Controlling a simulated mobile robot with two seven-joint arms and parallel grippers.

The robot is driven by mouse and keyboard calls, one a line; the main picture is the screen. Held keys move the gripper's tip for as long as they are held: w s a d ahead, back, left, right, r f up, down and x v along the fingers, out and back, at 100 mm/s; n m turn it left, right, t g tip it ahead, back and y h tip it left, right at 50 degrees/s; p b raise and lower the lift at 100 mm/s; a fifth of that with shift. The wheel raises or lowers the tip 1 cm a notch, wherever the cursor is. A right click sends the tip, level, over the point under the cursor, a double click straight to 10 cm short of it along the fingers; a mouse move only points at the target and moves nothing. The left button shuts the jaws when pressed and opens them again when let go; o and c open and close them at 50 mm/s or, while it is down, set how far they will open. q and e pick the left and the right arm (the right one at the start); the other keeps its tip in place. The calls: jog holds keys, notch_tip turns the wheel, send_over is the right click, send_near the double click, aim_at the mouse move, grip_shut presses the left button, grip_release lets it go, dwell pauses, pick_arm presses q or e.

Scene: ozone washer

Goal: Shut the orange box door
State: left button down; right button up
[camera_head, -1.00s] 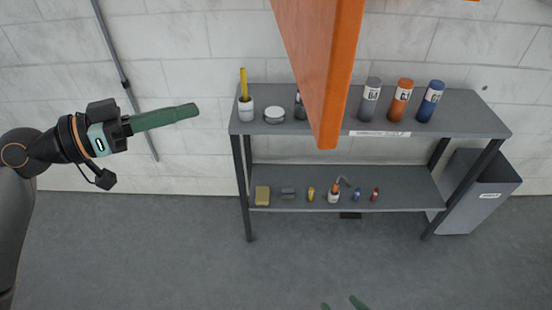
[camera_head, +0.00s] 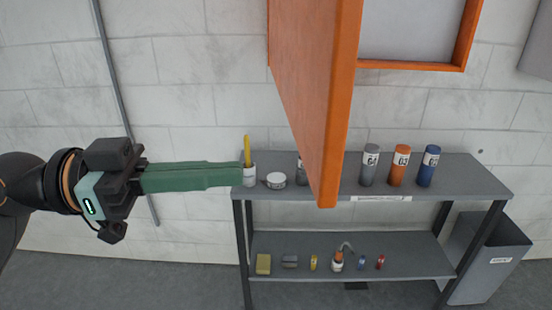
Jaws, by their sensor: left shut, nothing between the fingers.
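The orange box door (camera_head: 320,95) stands open in the head view. It juts out towards me from the wall, and its lower corner hangs in front of the shelf's top board. To its right is the orange box (camera_head: 462,40), with its frame and pale grey inside partly in view at the top. My left gripper (camera_head: 240,175) comes in from the left, with long green fingers shut and nothing between them. Its tips are left of the door, apart from it, and overlap the white cup in the picture. My right gripper is out of view.
A grey shelf unit (camera_head: 478,178) stands below the box. Its top holds grey, orange and blue canisters (camera_head: 400,166), a white cup (camera_head: 249,182) and a jar (camera_head: 276,180). Small items lie on the lower board. A grey bin (camera_head: 485,260) stands at right.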

aim_at(307, 169)
pick_arm(q)
jog(key=shift+w+d+p, duration=0.2)
jog(key=shift+d+p, duration=0.15)
jog(key=shift+d, duration=1.25)
jog(key=shift+w+d+p, duration=0.2)
jog(key=shift+d+p, duration=0.1)
jog(key=shift+d, duration=1.25)
jog(key=shift+d, duration=0.1)
